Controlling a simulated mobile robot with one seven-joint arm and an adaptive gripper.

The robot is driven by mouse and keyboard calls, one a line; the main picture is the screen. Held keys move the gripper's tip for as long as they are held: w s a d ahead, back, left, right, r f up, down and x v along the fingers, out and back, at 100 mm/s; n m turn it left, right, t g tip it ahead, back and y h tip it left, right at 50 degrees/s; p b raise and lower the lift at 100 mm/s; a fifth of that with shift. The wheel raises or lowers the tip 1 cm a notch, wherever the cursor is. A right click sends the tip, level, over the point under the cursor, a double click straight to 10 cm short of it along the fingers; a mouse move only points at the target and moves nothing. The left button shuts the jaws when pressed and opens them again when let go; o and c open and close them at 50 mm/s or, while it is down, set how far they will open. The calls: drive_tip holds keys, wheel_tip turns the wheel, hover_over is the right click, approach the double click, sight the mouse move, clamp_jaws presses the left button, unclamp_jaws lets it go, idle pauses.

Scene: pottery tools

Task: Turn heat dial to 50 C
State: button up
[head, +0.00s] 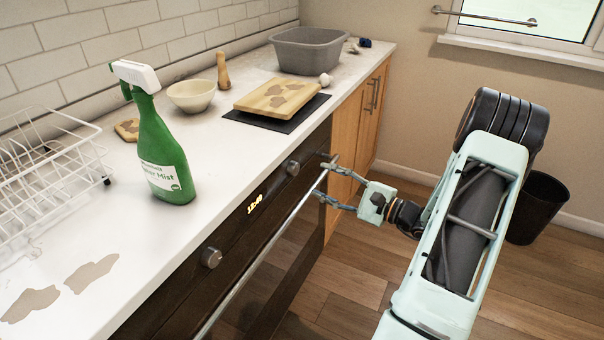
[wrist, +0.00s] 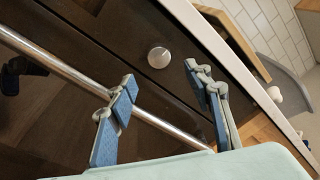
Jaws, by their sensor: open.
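The dark oven front has two round silver knobs, a near one (head: 211,257) and a far one (head: 291,168), on either side of a lit clock display (head: 256,204). I cannot tell from the frames which is the heat dial or read any markings. My gripper (head: 328,177) is open and empty by the oven handle, close to the far knob. In the wrist view one knob (wrist: 159,57) shows ahead, beyond and between the spread fingertips (wrist: 160,76), apart from both.
The oven's long metal handle (head: 262,252) crosses in front of the door and passes behind the left finger in the wrist view. A green spray bottle (head: 165,150), white dish rack (head: 45,165), cutting board (head: 277,97) and grey tub (head: 309,50) stand on the worktop (head: 215,150) above.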

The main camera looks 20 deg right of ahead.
sight(297, 169)
drive_tip(key=x, duration=0.7)
drive_tip(key=shift+w+a, duration=0.2)
drive_tip(key=shift+w, duration=0.1)
drive_tip(key=shift+c, duration=0.4)
drive_tip(key=c, duration=1.1)
drive_tip(key=shift+o, duration=0.2)
